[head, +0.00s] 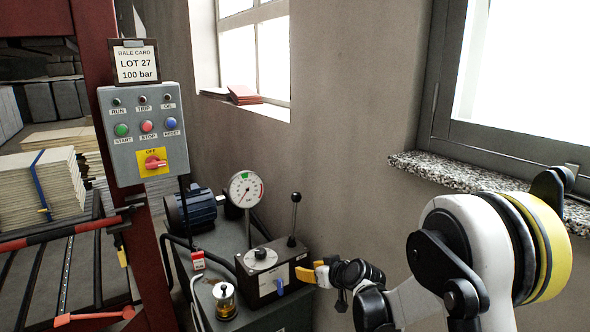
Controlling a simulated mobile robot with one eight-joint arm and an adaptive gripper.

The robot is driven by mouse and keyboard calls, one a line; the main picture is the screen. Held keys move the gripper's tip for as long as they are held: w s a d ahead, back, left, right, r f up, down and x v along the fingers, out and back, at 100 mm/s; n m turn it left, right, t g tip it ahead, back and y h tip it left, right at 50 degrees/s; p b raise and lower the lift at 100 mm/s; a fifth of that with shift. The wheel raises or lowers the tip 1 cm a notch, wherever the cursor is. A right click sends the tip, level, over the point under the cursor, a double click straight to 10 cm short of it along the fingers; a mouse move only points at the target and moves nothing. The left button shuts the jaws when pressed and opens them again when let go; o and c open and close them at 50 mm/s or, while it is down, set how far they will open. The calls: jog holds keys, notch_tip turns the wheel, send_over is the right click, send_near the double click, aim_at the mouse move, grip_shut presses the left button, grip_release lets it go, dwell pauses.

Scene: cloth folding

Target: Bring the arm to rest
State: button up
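My gripper (322,275) is at the lower middle of the head view, at the end of my white and black arm, which reaches in from the right. It points left, close to the right side of a dark control block (268,268) with a black-knobbed lever (294,218). A yellow-orange piece shows at the gripper's tip, beside the block. I cannot tell whether it touches the block, or whether the fingers are open or shut. No held object can be made out.
A grey button box (145,140) hangs on a red post at left, its red switch by the OFF mark. A pressure gauge (245,189), a blue motor (197,209) and a small amber-filled glass cup (224,298) stand on the power unit. A speckled sill (440,172) juts out above my arm.

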jog(key=s+d+r+m+g+h, duration=0.1)
jog(key=s+d+r, duration=0.2)
jog(key=s+r, duration=0.4)
jog(key=s+d+r+m+h, duration=0.1)
jog(key=s+d+r+h, duration=0.15)
jog(key=s+r, duration=0.45)
jog(key=s+d+f+m+g+h, duration=0.1)
jog(key=s+d, duration=0.3)
jog(key=s, duration=0.7)
jog(key=s+d+m+g+h, duration=0.1)
jog(key=s+d, duration=0.4)
jog(key=s, duration=0.7)
jog(key=shift+s+f+m, duration=0.25)
jog(key=shift+f+m, duration=0.15)
jog(key=shift+m, duration=0.3)
jog(key=shift+h, duration=0.25)
